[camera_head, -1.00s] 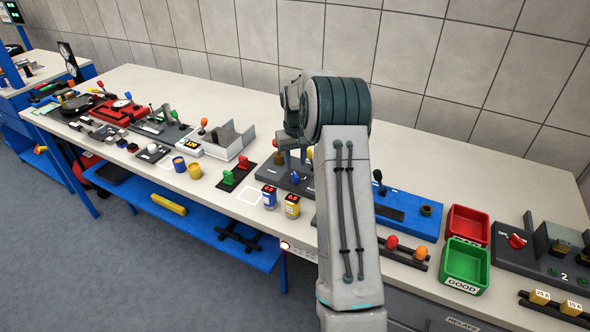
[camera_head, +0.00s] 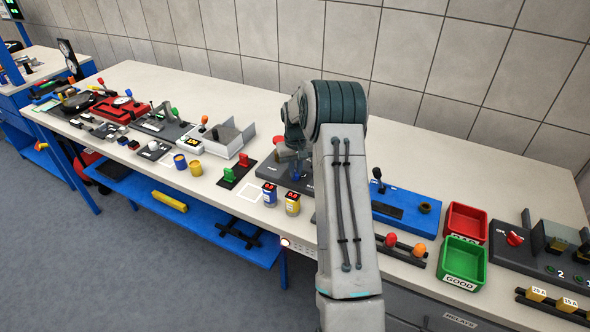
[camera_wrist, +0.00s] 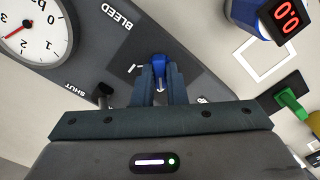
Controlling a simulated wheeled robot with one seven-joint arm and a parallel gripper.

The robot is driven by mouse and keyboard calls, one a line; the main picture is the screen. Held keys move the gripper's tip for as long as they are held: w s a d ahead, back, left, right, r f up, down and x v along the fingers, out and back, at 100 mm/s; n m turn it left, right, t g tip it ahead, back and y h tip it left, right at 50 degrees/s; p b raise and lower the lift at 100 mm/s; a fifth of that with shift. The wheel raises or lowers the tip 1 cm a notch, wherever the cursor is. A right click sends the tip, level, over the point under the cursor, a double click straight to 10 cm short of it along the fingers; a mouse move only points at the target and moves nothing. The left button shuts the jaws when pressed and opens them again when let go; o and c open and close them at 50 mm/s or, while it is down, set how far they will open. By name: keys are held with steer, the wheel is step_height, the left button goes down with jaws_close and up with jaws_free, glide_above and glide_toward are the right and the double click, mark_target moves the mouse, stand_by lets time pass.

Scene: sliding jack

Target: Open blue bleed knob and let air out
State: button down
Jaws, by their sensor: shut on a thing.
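The blue bleed knob (camera_wrist: 158,58) shows in the wrist view on a dark grey panel (camera_wrist: 100,50) marked BLEED. My gripper (camera_wrist: 159,72) is shut on the knob, one finger on each side of it. A white pressure gauge (camera_wrist: 35,30) with a red needle is at the upper left of the wrist view, and a black part stands near the word SHUT.
A can with a red display (camera_wrist: 285,15) and a green-handled part (camera_wrist: 290,100) are near the panel. In the head view, a blue unit (camera_head: 405,205), red bin (camera_head: 466,222) and green bin (camera_head: 463,258) stand to the right.

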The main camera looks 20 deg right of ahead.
steer(key=shift+m+b, duration=0.3)
steer(key=m+b, duration=0.2)
steer(key=m, duration=0.1)
steer(key=shift+f+m, duration=0.15)
steer(key=shift+m, duration=0.15)
steer(key=m+b, duration=0.2)
steer(key=m, duration=0.2)
steer(key=shift+m, duration=0.3)
steer(key=m, duration=0.4)
steer(key=shift+m, duration=2.5)
steer(key=shift+s, duration=0.1)
steer(key=c, duration=1.5)
jaws_free()
steer(key=shift+o, duration=0.2)
